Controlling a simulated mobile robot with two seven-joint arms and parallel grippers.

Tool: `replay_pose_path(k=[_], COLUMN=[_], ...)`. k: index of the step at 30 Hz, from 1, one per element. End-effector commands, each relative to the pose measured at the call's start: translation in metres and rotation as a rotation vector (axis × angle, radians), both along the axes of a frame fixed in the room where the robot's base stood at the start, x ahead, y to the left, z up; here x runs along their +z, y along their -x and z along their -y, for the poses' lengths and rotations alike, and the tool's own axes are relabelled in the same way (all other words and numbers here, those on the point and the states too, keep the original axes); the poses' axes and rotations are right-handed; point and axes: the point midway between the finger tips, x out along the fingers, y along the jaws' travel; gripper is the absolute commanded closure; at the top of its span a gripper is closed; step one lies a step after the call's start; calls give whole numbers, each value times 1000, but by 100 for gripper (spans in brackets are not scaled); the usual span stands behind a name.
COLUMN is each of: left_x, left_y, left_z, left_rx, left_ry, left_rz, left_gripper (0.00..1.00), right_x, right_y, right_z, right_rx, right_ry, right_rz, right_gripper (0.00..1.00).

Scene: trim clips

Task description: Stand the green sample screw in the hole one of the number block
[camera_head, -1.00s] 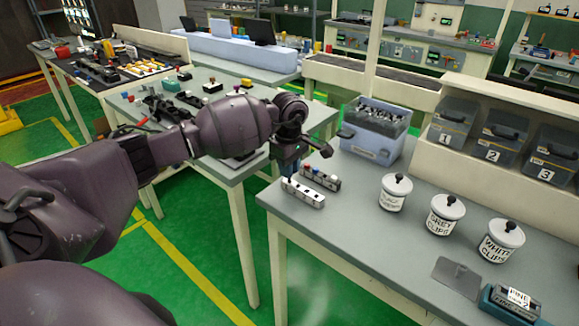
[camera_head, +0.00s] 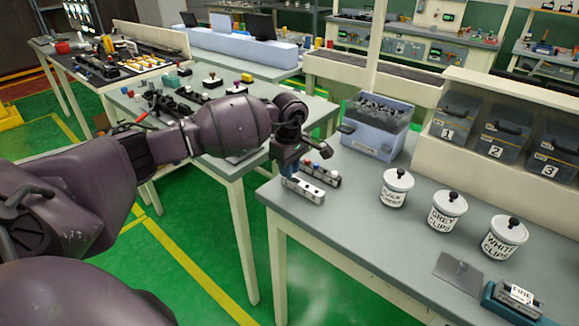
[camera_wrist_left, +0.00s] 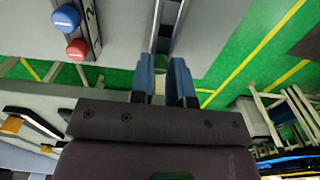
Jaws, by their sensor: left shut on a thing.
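My left gripper (camera_head: 290,172) is at the near left corner of the right-hand table, just above the left end of a pale number block (camera_head: 303,191). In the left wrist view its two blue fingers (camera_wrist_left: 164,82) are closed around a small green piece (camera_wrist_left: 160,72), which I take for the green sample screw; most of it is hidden. Part of the number block (camera_wrist_left: 170,20) shows beyond the fingertips. I cannot tell whether the screw touches a hole. A second block (camera_head: 325,174) behind it holds a red screw (camera_wrist_left: 76,50) and a blue screw (camera_wrist_left: 66,18).
Three white lidded jars (camera_head: 397,188) stand to the right. A grey-blue bin (camera_head: 374,142) stands behind the blocks. Numbered bins (camera_head: 452,125) line the back shelf. The table's left edge is close to the blocks.

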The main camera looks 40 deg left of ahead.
Motion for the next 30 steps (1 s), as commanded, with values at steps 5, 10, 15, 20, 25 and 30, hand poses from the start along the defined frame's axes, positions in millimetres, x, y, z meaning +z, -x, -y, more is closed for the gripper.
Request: replay_pose_path(k=[5,10,15,20,25,30], left_x=[-1,-1,-1,-1,-1,6], left_y=[0,0,0,0,0,-1], left_z=[0,0,0,0,0,0], left_rx=[0,0,0,0,0,0], left_ry=[0,0,0,0,0,0], left_rz=[0,1,1,1,0,2], left_gripper=[100,100,71,54,54,54], right_x=[0,0,0,0,0,1], right_y=[-1,-1,-1,-1,-1,-1], right_z=[0,0,0,0,0,0], right_rx=[0,0,0,1,0,1], right_ry=[0,0,0,-1,0,1], right_rz=[1,1,1,1,1,2], right_gripper=[57,57,57,57,57,57])
